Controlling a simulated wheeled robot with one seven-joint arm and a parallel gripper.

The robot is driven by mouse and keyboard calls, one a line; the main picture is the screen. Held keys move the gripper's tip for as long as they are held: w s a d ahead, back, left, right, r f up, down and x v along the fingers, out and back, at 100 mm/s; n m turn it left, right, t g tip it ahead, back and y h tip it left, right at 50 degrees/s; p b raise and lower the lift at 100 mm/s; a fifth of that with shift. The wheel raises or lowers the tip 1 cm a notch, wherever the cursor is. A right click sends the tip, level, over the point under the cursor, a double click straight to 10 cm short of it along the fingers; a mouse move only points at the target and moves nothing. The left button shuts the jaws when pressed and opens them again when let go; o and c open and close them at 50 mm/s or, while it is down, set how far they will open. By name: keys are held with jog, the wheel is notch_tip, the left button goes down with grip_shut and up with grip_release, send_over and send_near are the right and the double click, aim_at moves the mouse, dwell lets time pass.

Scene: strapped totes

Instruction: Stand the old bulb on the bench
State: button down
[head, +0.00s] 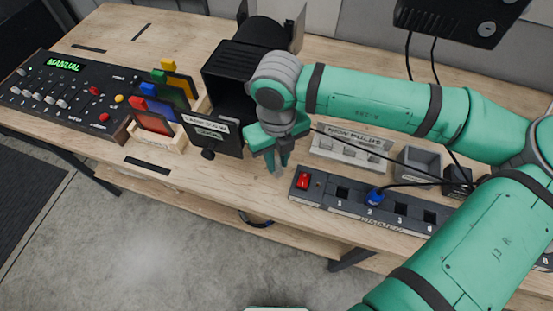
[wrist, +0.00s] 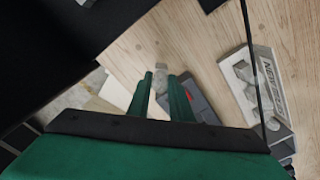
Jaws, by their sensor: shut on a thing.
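My gripper (head: 277,166) points down over the wooden bench (head: 225,182), in front of the black lamp housing. It is shut on the old bulb (head: 278,172), a small greyish thing that shows just below the fingertips. In the wrist view the old bulb (wrist: 160,68) shows at the ends of the two green fingers (wrist: 160,82), against the wood. The fingers hide part of it. I cannot tell whether its lower end touches the bench.
The black lamp housing (head: 226,75) with its open door (head: 213,137) stands close at left. The power strip (head: 330,192) lies close at right, with the new bulbs holder (head: 348,150) behind it. Colour filters (head: 165,95) and a control desk (head: 65,88) stand further left. The bench's front edge is near.

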aim_at(278, 166)
jog(key=shift+w+d+f, duration=0.1)
jog(key=shift+w+f, duration=0.15)
jog(key=shift+f, duration=0.1)
jog(key=shift+w+f, duration=0.25)
jog(key=shift+f, duration=0.95)
jog(key=shift+s+f, duration=0.1)
jog(key=shift+f, duration=0.3)
jog(key=shift+s, duration=0.1)
jog(key=c, duration=1.6)
grip_release()
jog(key=shift+f, duration=0.1)
notch_tip(278, 166, up, 12)
jog(key=shift+r, duration=0.2)
